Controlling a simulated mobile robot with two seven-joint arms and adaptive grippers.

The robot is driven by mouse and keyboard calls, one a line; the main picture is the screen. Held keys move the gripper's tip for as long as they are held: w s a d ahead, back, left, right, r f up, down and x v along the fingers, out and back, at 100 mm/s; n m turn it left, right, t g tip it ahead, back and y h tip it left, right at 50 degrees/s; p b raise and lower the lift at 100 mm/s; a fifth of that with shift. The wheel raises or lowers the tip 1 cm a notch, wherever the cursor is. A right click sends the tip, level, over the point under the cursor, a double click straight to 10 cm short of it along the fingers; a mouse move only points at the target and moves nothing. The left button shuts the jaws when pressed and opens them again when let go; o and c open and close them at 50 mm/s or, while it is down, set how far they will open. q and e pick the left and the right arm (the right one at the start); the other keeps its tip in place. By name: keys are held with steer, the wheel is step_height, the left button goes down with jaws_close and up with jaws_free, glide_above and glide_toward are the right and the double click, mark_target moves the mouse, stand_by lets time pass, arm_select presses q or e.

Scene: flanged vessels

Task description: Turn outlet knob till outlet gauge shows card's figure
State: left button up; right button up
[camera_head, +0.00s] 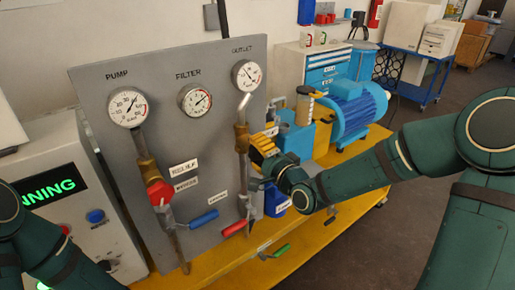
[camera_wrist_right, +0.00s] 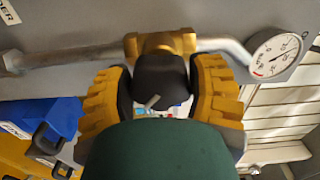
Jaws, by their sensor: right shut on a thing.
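The outlet gauge (camera_head: 247,74) is a round white dial at the panel's upper right. It also shows at the right of the right wrist view (camera_wrist_right: 274,55); its figure is too small to read. The outlet knob (camera_wrist_right: 160,70) is black, on a brass body (camera_wrist_right: 160,42) in the outlet pipe. My right gripper (camera_head: 262,150) is at this valve, its yellow ribbed finger pads shut on the knob from both sides. Small white labels (camera_head: 184,168) are on the panel; I cannot tell which is the card. My left gripper is out of view.
The grey panel (camera_head: 88,95) also carries pump (camera_head: 127,106) and filter (camera_head: 195,99) gauges. Red (camera_head: 234,228) and blue (camera_head: 203,217) lever handles stick out below. A blue motor (camera_head: 358,112) stands behind my right gripper on the yellow base (camera_head: 345,192).

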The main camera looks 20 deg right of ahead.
steer(key=m+p, duration=0.1)
steer(key=m, duration=0.2)
steer(key=shift+r+m+p, duration=0.1)
steer(key=shift+m+p, duration=0.3)
steer(key=m+p, duration=0.2)
steer(key=m, duration=0.1)
steer(key=shift+r+m, duration=0.1)
steer(key=shift+m, duration=0.2)
steer(key=m+p, duration=0.2)
steer(key=m, duration=0.1)
steer(key=shift+m+p, duration=0.3)
arm_select(q)
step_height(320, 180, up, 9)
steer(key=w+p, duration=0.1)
steer(key=p, duration=0.1)
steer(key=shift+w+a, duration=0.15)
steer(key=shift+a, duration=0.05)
arm_select(e)
steer(key=shift+d+m, duration=0.1)
steer(key=shift+m, duration=1.5)
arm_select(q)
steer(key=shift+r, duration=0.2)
arm_select(e)
steer(key=o, duration=1.2)
